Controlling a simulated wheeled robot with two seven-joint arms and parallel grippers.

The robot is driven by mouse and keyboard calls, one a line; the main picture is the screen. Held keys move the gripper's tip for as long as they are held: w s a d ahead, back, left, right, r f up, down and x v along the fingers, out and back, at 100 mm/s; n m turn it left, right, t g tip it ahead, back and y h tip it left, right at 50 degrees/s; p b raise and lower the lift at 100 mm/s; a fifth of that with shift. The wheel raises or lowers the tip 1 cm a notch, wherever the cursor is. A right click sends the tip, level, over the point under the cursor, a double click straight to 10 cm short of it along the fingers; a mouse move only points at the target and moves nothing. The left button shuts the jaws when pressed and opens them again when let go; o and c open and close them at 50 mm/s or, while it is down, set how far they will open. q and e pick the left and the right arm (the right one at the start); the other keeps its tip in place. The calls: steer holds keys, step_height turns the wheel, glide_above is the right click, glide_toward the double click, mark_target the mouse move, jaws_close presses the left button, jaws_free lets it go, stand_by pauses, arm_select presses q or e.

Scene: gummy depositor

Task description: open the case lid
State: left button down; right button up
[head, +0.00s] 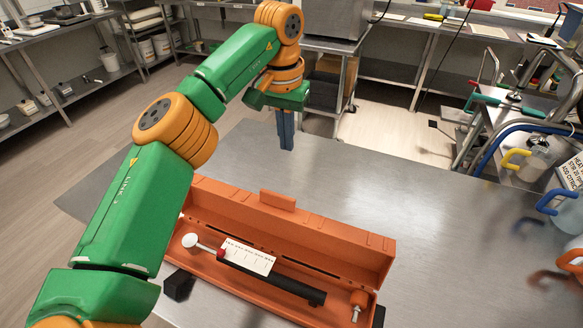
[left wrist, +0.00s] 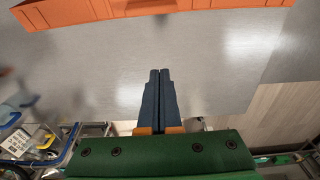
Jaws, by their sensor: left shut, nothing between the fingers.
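The orange case (head: 325,308) lies on the steel table with its inside showing. Its lid (head: 335,240) stands raised along the far long side, with a tab (head: 278,200) on its upper edge. Inside are a white-tipped rod (head: 205,244), a white marked card (head: 247,256) and a long black piece (head: 285,286). My left gripper (head: 286,145) is shut and empty beyond the lid, pointing down and apart from it. In the left wrist view its fingers (left wrist: 158,80) are together, and the orange lid (left wrist: 110,8) crosses the top. My right gripper is not in view.
The steel table (head: 440,215) is clear behind and right of the case. A dark block (head: 179,285) sits by the case's left end. Jugs with yellow and blue handles (head: 515,158) stand at the right. Shelves and counters line the back.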

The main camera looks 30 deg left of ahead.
arm_select(q)
steer(key=s+f+p, duration=0.2)
steer(key=s+f, duration=0.2)
steer(key=f, duration=0.4)
steer(key=shift+s+d, duration=0.4)
steer(key=shift+d, duration=0.05)
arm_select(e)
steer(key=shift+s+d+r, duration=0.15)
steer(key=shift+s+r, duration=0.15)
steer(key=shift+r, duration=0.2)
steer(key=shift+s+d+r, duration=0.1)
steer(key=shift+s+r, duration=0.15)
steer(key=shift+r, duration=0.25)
arm_select(q)
steer(key=shift+w+f, duration=0.15)
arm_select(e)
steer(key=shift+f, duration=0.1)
